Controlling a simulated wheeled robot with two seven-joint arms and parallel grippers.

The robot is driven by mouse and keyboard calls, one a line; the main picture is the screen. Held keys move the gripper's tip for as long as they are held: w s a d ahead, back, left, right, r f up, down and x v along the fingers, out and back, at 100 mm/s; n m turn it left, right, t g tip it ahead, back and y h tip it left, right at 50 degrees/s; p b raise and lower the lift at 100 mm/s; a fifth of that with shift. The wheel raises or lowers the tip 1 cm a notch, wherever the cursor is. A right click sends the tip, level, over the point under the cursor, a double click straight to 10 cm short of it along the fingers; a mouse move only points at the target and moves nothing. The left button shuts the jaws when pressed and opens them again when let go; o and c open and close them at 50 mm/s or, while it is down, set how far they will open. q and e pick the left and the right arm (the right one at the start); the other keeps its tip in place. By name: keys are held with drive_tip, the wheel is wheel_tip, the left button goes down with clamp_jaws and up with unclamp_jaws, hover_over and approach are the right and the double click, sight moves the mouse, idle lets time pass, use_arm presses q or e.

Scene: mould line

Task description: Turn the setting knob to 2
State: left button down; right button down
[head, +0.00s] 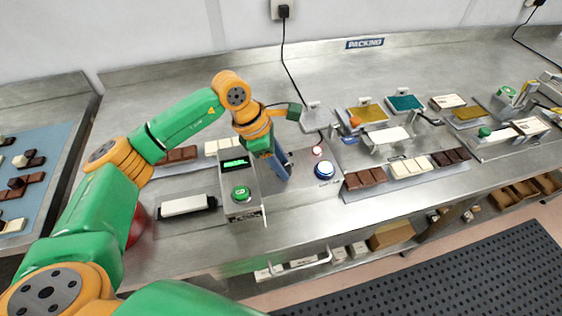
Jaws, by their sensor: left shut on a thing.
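My left gripper (281,172) reaches down just right of a grey control box (228,210). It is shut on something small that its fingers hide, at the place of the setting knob. I cannot see the knob's pointer or its numbers. The box has a lit green display (235,163), too small to read, and a round green button (241,193) in front of it. My right gripper is not in view.
Chocolate bars lie behind and right of the box, including a brown one (365,179) and a cream one (411,167). A white block (184,205) sits left of the box. Moulds on stands (366,113) are at the right. The steel bench's back is mostly clear.

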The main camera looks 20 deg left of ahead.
use_arm(q)
drive_tip(key=n+t+b, duration=0.1)
drive_tip(key=n+b, duration=0.1)
drive_tip(key=n, duration=0.1)
drive_tip(key=shift+d+f+y+b, duration=0.1)
drive_tip(key=shift+f+y+b, duration=0.05)
drive_tip(key=shift+y+b, duration=0.2)
drive_tip(key=n+t+y+b, duration=0.1)
drive_tip(key=n+b, duration=0.2)
drive_tip(key=n, duration=0.1)
drive_tip(key=shift+s, duration=0.1)
drive_tip(key=shift+d+r+n+t+y+b, duration=0.15)
drive_tip(key=shift+n+y+b, duration=0.25)
drive_tip(key=shift+n+b, duration=0.55)
drive_tip(key=shift+r+n+t+y+b, duration=0.1)
drive_tip(key=shift+n+t+y+b, duration=0.2)
drive_tip(key=shift+n+b, duration=0.6)
drive_tip(key=shift+n, duration=0.45)
drive_tip(key=shift+c, duration=2.1)
unclamp_jaws()
drive_tip(key=shift+s, duration=0.1)
drive_tip(key=v, duration=0.7)
drive_tip(key=shift+b, duration=0.3)
